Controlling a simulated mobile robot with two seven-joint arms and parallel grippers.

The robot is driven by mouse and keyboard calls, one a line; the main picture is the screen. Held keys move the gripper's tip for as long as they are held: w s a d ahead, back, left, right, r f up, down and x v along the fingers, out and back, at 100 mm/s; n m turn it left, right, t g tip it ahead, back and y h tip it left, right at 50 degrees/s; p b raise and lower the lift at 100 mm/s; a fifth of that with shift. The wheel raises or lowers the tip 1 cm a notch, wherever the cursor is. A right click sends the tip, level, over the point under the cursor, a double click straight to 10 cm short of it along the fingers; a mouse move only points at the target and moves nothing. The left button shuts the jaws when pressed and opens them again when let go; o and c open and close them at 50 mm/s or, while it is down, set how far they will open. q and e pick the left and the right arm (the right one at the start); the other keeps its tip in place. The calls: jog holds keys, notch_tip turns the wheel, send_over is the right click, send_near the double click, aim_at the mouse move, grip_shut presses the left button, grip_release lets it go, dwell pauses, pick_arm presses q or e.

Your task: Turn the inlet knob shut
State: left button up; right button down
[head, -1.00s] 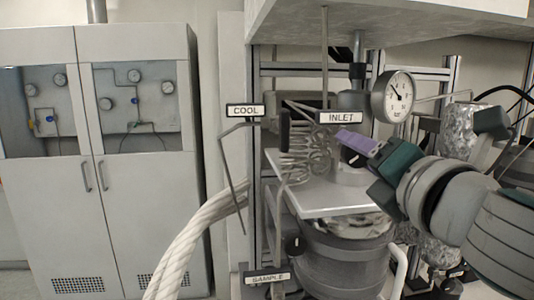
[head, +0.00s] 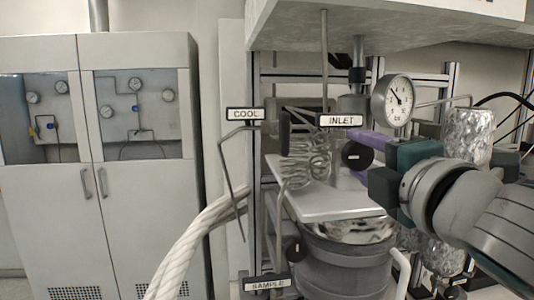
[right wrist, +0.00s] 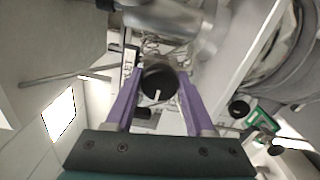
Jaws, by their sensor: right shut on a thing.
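The inlet knob (head: 353,155) is a black round knob with a white mark, just below the INLET label (head: 340,120) on the reactor in the head view. In the right wrist view the knob (right wrist: 158,79) faces me between the two purple fingers, its white mark pointing toward the bottom of the picture. My right gripper (head: 356,156) reaches in from the right and is shut on the knob, one finger on each side. Its fingertips partly hide the knob's edges. My left gripper is not in view.
A pressure gauge (head: 391,100) stands just above and right of my right gripper. A grey plate (head: 325,205) lies below, with coiled tubing (head: 305,160) left of the knob. COOL (head: 246,114) and SAMPLE (head: 267,284) labels hang nearby. A foil-wrapped cylinder (head: 467,132) stands at right.

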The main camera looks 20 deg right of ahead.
dwell(0.4)
jog(key=shift+c, duration=1.3)
grip_release()
jog(key=b+v, duration=0.1)
jog(key=v, duration=0.9)
jog(key=shift+b, duration=0.3)
jog(key=shift+w, duration=0.1)
